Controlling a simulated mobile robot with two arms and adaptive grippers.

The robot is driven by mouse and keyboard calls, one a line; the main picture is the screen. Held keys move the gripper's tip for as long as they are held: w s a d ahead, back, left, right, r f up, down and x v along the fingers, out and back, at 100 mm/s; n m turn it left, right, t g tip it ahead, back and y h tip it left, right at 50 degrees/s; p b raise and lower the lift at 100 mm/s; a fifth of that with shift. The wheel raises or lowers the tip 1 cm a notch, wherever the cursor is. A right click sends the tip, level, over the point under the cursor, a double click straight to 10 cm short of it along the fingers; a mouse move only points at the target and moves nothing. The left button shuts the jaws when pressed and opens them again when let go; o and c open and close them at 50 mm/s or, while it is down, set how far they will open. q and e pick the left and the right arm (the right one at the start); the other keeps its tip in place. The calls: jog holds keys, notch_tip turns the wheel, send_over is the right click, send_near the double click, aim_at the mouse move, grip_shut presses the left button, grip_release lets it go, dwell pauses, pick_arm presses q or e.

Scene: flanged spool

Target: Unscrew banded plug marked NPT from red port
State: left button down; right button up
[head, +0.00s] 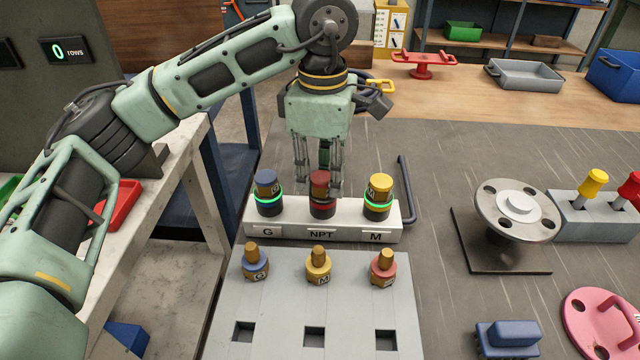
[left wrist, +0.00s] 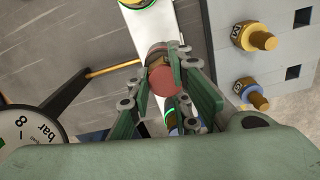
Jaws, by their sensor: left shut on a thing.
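The white port block (head: 252,231) carries three ports labelled G, NPT and M. The plug with the red top (head: 319,178) stands upright in the middle, NPT-labelled port (head: 322,210), which has a dark red ring. My left gripper (head: 320,188) reaches down from above and is shut on this plug. In the left wrist view the plug's round red top (left wrist: 163,81) sits between the green fingers (left wrist: 164,76). Any marking on this plug is hidden or too small to read. My right gripper is not in view.
A blue-topped plug (head: 267,180) and a yellow-topped plug (head: 380,185) stand close on either side, with green glowing rings. In front, a grey rack (head: 285,322) holds blue, yellow and red brass-stemmed fittings and has square holes. A dark bar handle (head: 406,190) stands right of the block.

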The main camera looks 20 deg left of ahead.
pick_arm(q)
jog(key=n, duration=0.5)
jog(key=shift+s+a+f+n, duration=0.1)
jog(key=shift+s+f+n, duration=0.1)
jog(key=shift+s+n, duration=0.15)
jog(key=n, duration=0.3)
jog(key=shift+n+b, duration=0.25)
jog(key=shift+b, duration=0.05)
jog(key=shift+s+n, duration=0.1)
jog(key=shift+n, duration=0.8)
jog(key=n, duration=0.5)
jog(key=shift+s+a+n+b, duration=0.1)
jog(key=shift+n+b, duration=0.2)
jog(key=shift+b, duration=0.1)
jog(key=n, duration=0.4)
jog(key=shift+n, duration=0.3)
jog(key=c, duration=1.9)
grip_release()
jog(key=shift+s+r, duration=0.1)
jog(key=o, duration=0.4)
jog(key=shift+s+r, duration=0.15)
jog(key=shift+c, duration=0.2)
